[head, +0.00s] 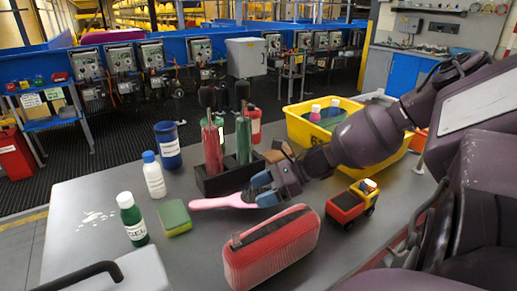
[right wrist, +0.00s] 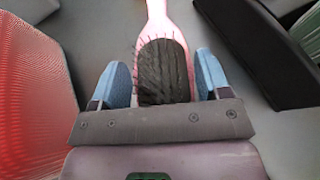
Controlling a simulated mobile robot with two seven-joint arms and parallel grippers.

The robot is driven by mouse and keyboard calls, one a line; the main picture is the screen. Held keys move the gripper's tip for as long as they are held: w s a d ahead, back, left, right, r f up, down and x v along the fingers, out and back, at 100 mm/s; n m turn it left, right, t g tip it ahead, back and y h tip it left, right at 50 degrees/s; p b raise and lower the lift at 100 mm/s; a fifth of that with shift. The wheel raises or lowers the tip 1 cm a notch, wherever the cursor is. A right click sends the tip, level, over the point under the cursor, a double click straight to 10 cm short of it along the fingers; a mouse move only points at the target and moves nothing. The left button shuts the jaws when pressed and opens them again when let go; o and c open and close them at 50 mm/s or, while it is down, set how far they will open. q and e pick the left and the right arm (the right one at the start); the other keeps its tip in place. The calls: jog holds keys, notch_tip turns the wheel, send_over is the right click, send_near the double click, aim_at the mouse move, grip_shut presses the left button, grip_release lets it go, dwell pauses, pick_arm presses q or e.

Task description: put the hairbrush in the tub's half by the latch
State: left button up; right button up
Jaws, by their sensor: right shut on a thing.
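The pink hairbrush (head: 215,203) lies low over the grey table, its handle pointing left in the head view. My right gripper (head: 263,190) is shut on its head end. In the right wrist view the dark bristle pad (right wrist: 163,72) sits between the two blue fingertips. The yellow tub (head: 301,128) stands at the back right, partly hidden behind my right arm. My left gripper is not in view.
A red case (head: 270,252) lies just in front of my right gripper. A black caddy (head: 221,180) with bottles stands behind the brush, and a toy truck (head: 351,203) to the right. A green sponge (head: 174,218) and bottles stand left. The table's left part has free room.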

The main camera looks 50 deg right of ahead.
notch_tip(320, 180, down, 3)
jog(key=shift+r+b, duration=0.1)
jog(key=shift+b, duration=0.2)
jog(key=shift+r, duration=0.1)
jog(key=o, duration=0.9)
jog(key=shift+o, duration=0.2)
